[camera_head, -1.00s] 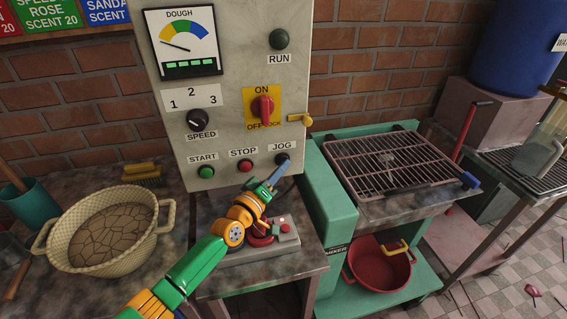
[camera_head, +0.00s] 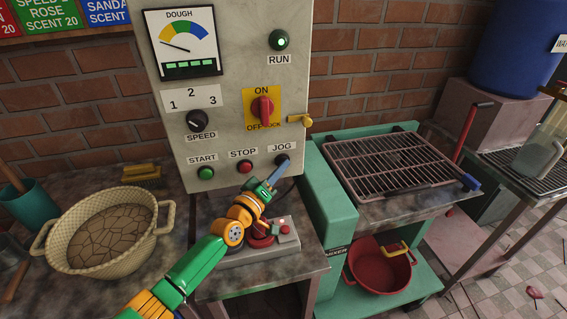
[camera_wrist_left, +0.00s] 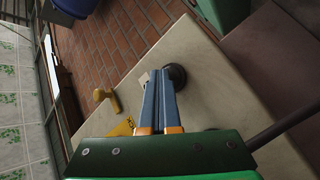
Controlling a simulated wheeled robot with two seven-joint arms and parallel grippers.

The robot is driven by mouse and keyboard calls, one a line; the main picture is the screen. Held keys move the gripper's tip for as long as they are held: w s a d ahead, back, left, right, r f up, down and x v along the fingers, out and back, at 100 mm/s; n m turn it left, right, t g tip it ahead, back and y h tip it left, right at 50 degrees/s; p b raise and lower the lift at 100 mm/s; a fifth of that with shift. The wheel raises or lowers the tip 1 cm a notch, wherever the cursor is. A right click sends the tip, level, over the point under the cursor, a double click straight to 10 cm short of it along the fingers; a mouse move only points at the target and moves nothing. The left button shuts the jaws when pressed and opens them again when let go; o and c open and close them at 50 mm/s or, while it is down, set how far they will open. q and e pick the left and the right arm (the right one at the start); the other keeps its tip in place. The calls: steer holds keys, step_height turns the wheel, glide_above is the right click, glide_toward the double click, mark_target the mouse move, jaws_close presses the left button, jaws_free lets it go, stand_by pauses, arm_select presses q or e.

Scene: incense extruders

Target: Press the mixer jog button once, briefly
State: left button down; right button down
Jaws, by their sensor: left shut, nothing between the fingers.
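The black jog button (camera_head: 283,160) sits under the JOG label at the lower right of the pale control panel (camera_head: 235,140). My left gripper (camera_head: 281,168) is shut and empty, with its blue fingertips at the button. In the left wrist view the two fingers (camera_wrist_left: 160,74) lie together and their tips meet the edge of the dark round button (camera_wrist_left: 177,74). They appear to touch it; how far it is pushed in is hidden. The green RUN lamp (camera_head: 279,40) is lit. My right gripper is not in view.
The green START button (camera_head: 206,173) and red STOP button (camera_head: 245,166) sit left of JOG. The red switch (camera_head: 262,108) and yellow lock handle (camera_head: 301,120) are above. A basket (camera_head: 68,257) stands left, a wire rack (camera_head: 375,177) right.

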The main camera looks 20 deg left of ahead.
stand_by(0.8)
arm_select(q)
steer(key=shift+s+d+p, duration=0.5)
steer(key=shift+s+p, duration=0.25)
steer(key=shift+p, duration=0.1)
steer(key=s+d+p, duration=0.1)
steer(key=s+p, duration=0.1)
steer(key=s+d+p, duration=0.1)
steer(key=s, duration=0.1)
steer(key=shift+d+p, duration=0.4)
steer(key=shift+f, duration=0.1)
